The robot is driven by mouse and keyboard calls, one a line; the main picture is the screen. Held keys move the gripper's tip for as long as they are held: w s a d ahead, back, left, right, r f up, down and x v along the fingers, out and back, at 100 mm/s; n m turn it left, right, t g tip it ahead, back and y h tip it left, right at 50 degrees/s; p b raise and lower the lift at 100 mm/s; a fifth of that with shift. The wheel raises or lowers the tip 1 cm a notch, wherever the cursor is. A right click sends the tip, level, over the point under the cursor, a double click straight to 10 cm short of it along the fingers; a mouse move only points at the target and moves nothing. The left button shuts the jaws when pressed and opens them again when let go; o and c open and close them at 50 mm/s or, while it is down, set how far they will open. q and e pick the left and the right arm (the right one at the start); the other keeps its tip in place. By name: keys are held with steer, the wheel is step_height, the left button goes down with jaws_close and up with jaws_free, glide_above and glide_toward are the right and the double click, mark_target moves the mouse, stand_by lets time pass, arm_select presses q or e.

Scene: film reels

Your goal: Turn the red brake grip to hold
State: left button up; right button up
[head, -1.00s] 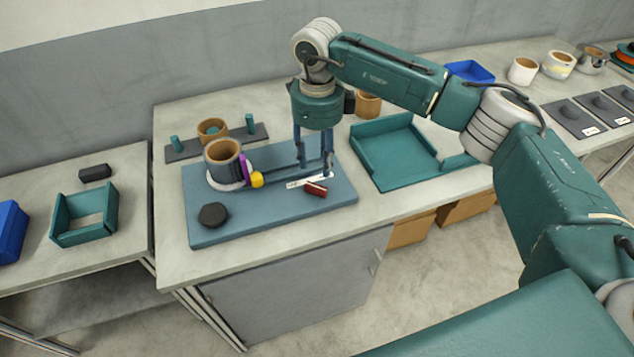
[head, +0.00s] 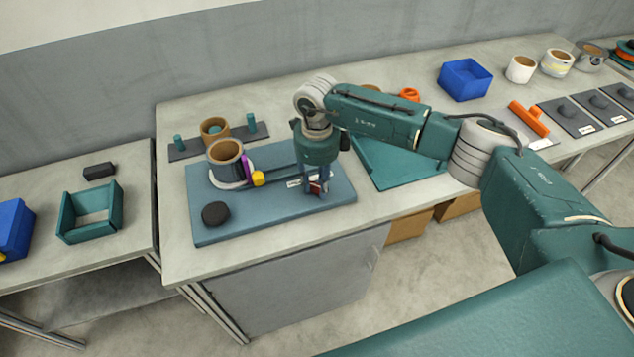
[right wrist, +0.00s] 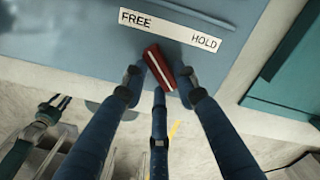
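The red brake grip (head: 318,187) is on the blue-grey base plate (head: 275,214), near its front right. In the right wrist view the grip (right wrist: 160,68) has a white stripe, and its upper end leans toward FREE on the white label (right wrist: 170,30); HOLD is at the label's right end. My right gripper (head: 315,190) points down over the grip. Its dark blue fingers (right wrist: 159,80) stand on both sides of the grip, with a third finger below it. They look open, with small gaps; contact is unclear. My left gripper is out of view.
On the plate stand a brown-topped cup (head: 225,158), a yellow knob (head: 258,178) and a black knob (head: 215,214). A teal tray (head: 400,172) lies to the right, partly behind my arm. A blue bin (head: 465,80) stands farther back.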

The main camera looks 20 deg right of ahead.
jaws_close()
steer(key=shift+m, duration=0.3)
steer(key=m+b, duration=0.2)
steer(key=m, duration=0.1)
steer(key=shift+a+f, duration=0.1)
steer(key=shift+a, duration=0.05)
steer(key=m+b, duration=0.2)
steer(key=m, duration=0.3)
steer(key=shift+w+a, duration=0.1)
steer(key=shift+a, duration=0.05)
steer(key=m+b, duration=0.2)
steer(key=m, duration=0.2)
steer(key=shift+w+a+m, duration=0.1)
steer(key=shift+w+m, duration=0.05)
steer(key=shift+m, duration=0.15)
steer(key=m+b, duration=0.1)
steer(key=m, duration=0.3)
steer(key=shift+w+m, duration=0.15)
steer(key=shift+m, duration=0.15)
steer(key=shift+r, duration=0.2)
